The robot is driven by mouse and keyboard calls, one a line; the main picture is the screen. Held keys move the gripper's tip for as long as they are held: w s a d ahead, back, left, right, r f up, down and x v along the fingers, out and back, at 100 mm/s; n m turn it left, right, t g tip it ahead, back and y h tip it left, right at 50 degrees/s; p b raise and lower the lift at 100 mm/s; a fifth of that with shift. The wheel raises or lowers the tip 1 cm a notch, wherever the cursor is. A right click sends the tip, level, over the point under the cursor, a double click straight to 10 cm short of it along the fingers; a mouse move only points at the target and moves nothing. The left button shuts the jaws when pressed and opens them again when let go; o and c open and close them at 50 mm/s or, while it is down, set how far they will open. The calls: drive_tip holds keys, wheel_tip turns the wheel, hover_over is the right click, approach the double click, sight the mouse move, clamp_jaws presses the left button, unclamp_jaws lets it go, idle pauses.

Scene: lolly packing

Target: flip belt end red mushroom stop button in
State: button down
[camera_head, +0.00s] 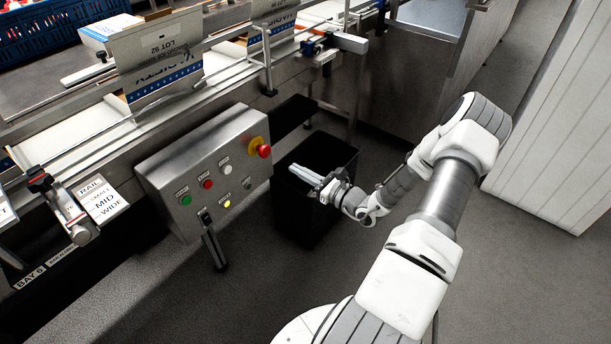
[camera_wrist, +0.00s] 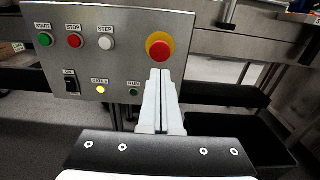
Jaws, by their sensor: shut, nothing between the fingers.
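The red mushroom stop button (camera_head: 264,151) sits on a yellow round plate at the right upper part of a grey control panel (camera_head: 165,170). In the wrist view the red button (camera_wrist: 159,49) is right above my fingertips in the picture. My gripper (camera_head: 304,173) is shut and empty, to the right of and slightly below the button in the head view. Its two pale fingers (camera_wrist: 161,75) lie side by side and point at the button. I cannot tell from the wrist view whether the tips touch it; the head view shows a gap.
The panel also has green, red and white buttons, a black switch (camera_wrist: 70,83) and a lit yellow lamp (camera_wrist: 101,90). A black bin (camera_head: 310,220) stands below my gripper. The conveyor (camera_head: 120,110) with cartons runs behind the panel. Floor at the right is clear.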

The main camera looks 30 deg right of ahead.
sight(267, 153)
drive_tip(key=b+x, duration=0.1)
drive_tip(key=x, duration=0.7)
drive_tip(key=shift+f+b, duration=0.2)
drive_tip(key=shift+b, duration=0.2)
drive_tip(key=shift+w+a+r, duration=0.15)
drive_tip(key=shift+w+a, duration=0.05)
drive_tip(key=shift+w, duration=0.25)
